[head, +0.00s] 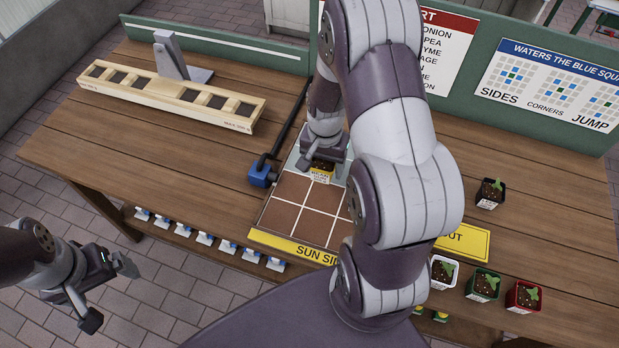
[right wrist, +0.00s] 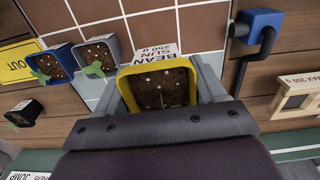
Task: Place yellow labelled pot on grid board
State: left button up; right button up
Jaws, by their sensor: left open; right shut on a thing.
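The yellow labelled pot (head: 320,175) is between the fingers of my right gripper (head: 322,164), over the back part of the grid board. In the right wrist view the pot (right wrist: 160,88) holds dark soil with pale seeds and a small green sprout; its label reads "BEAN SUN 250 g". I cannot tell whether its base touches the board. The grid board (head: 293,216) has brown squares with white lines, a paler grey strip at the back and a yellow "SUN SIDE" front edge. My right arm hides its right part. My left gripper (head: 112,290) is open and empty, left of the table.
A grey pot (right wrist: 103,66) and a blue pot (right wrist: 70,69) stand close beside the held pot. A blue fitting (head: 262,175) with a black pipe is at the board's left. A wooden rack (head: 170,97) lies back left. Black, white, green and red pots stand at right.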

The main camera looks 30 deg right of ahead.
aim_at(328, 179)
jog(key=f, duration=0.3)
jog(key=s+d+f, duration=0.1)
jog(key=f, duration=0.1)
jog(key=shift+s+f, duration=0.1)
jog(key=f, duration=0.4)
jog(key=shift+w+a+f, duration=0.15)
jog(key=shift+w+a, duration=0.1)
jog(key=shift+w, duration=0.05)
jog(key=shift+s+d+f, duration=0.1)
jog(key=shift+s+f, duration=0.05)
jog(key=shift+f, duration=0.05)
jog(key=o, duration=1)
jog(key=shift+c, duration=0.2)
notch_tip(328, 179, up, 12)
jog(key=shift+f, duration=0.1)
jog(key=s+a+r+n+t, duration=0.1)
jog(key=s+a+r+n, duration=0.4)
jog(key=a+n, duration=0.5)
notch_tip(328, 179, up, 3)
jog(key=shift+s+a+f, duration=0.1)
jog(key=shift+s+a, duration=0.1)
jog(key=shift+a, duration=0.5)
